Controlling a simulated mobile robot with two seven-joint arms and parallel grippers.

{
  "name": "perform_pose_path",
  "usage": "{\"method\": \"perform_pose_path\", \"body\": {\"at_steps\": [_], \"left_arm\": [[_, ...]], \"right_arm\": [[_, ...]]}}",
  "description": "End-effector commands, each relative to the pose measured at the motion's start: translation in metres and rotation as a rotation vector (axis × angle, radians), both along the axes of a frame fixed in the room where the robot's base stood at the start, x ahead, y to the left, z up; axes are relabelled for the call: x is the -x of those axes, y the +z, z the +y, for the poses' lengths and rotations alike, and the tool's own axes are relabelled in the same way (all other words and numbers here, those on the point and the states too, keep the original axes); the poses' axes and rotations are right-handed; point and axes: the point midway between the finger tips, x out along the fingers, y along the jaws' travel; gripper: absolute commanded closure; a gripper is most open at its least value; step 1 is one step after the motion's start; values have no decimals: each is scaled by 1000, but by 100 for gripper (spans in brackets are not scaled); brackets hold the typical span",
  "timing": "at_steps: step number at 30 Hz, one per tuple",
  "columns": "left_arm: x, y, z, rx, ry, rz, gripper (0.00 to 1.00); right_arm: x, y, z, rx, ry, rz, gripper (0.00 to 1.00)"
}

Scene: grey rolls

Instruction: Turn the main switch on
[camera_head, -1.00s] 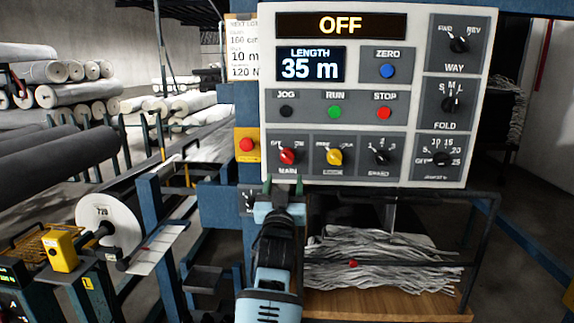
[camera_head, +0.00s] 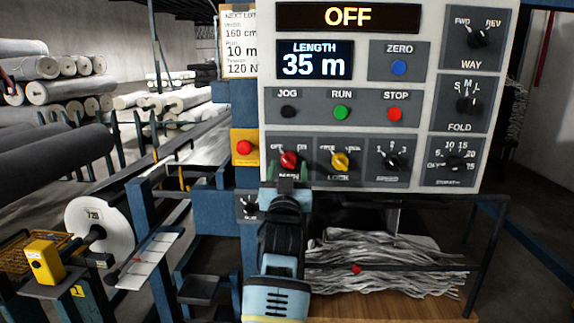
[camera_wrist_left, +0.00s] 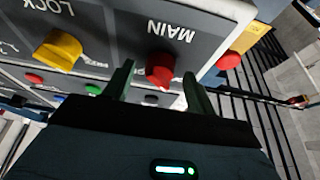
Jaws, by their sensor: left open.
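The red main switch knob (camera_head: 290,160) is at the lower left of the grey control panel (camera_head: 428,100). The display (camera_head: 347,16) at the top reads OFF. My left gripper (camera_head: 288,173) is open, just below and in front of the knob, its fingers partly covering the MAIN label. In the left wrist view, the red knob (camera_wrist_left: 160,70) shows between the two fingertips, with a finger on each side. I cannot tell whether either finger touches it. My right gripper is out of view.
The yellow lock knob (camera_head: 340,162) sits just right of the main knob, and a black speed knob (camera_head: 391,160) beyond it. A red button on a yellow box (camera_head: 244,147) is close on the left. A dark rail and grey strands (camera_head: 385,262) lie below the panel.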

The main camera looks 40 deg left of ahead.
Motion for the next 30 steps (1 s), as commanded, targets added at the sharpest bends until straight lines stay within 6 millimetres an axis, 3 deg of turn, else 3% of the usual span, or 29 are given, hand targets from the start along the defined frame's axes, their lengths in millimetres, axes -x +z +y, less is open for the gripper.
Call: {"method": "perform_pose_path", "body": {"at_steps": [14,24,30], "left_arm": [[0,4,-2,0,1,0,45],[-1,4,-2,1,1,1,88],[0,4,-1,-12,1,7,88]], "right_arm": [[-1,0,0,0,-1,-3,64],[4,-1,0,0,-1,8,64],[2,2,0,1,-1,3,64]]}}
